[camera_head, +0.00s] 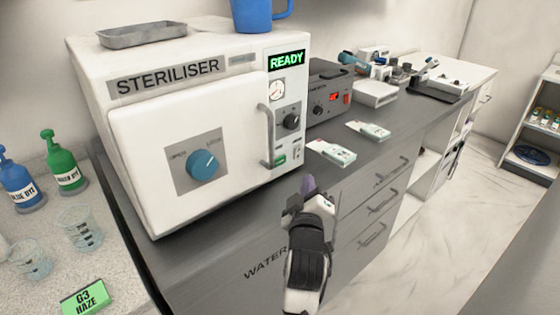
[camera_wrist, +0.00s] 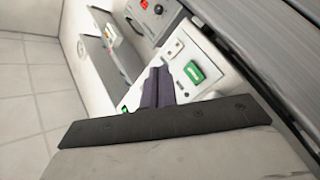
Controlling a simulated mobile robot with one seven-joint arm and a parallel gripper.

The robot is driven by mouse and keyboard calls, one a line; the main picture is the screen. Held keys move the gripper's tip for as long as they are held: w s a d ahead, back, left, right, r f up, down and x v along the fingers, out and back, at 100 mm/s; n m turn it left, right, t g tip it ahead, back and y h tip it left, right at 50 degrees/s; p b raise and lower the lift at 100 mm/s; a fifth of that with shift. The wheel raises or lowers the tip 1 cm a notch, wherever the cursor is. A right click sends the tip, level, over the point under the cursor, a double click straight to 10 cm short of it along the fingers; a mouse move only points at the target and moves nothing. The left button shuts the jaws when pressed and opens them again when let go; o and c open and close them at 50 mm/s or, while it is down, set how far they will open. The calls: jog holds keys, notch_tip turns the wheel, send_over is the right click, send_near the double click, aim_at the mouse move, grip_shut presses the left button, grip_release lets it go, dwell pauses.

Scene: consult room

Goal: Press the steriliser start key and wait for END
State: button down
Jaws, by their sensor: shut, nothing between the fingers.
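The white steriliser (camera_head: 140,95) stands on the grey bench, its door closed. Its display (camera_head: 286,61) reads READY in green. The right panel carries a gauge, a black knob (camera_head: 291,121) and a small green start key (camera_head: 280,159) low down, beside the door handle (camera_head: 266,135). My gripper (camera_head: 307,188) is shut and empty, in front of and below the panel to the right of the key; it looks apart from it. In the wrist view my dark purple fingers (camera_wrist: 157,88) are together beside a white part with a green rectangle (camera_wrist: 193,72); I cannot tell what this is.
White-green packs (camera_head: 331,152) lie on the bench near my gripper. A blue mug (camera_head: 258,15) and metal tray (camera_head: 143,35) sit on top. Dye bottles (camera_head: 64,165) and beakers are left.

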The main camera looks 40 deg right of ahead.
send_near(285, 158)
jog(key=shift+s+d+p+x, duration=0.1)
jog(key=shift+d+p+x, duration=0.05)
jog(key=shift+x, duration=0.65)
jog(key=shift+s+d+p+x, duration=0.1)
jog(key=shift+x, duration=0.75)
jog(key=shift+s+d+p+x, duration=0.15)
jog(key=shift+x, duration=0.65)
jog(key=shift+w, duration=0.45)
jog(key=shift+w+a, duration=0.1)
jog(key=shift+w, duration=0.25)
dwell(0.4)
jog(key=shift+s, duration=0.8)
jog(key=shift+s, duration=0.1)
jog(key=shift+s+d, duration=0.15)
jog(key=shift+s, duration=1.05)
jog(key=shift+s+d, duration=0.1)
jog(key=shift+s, duration=1.1)
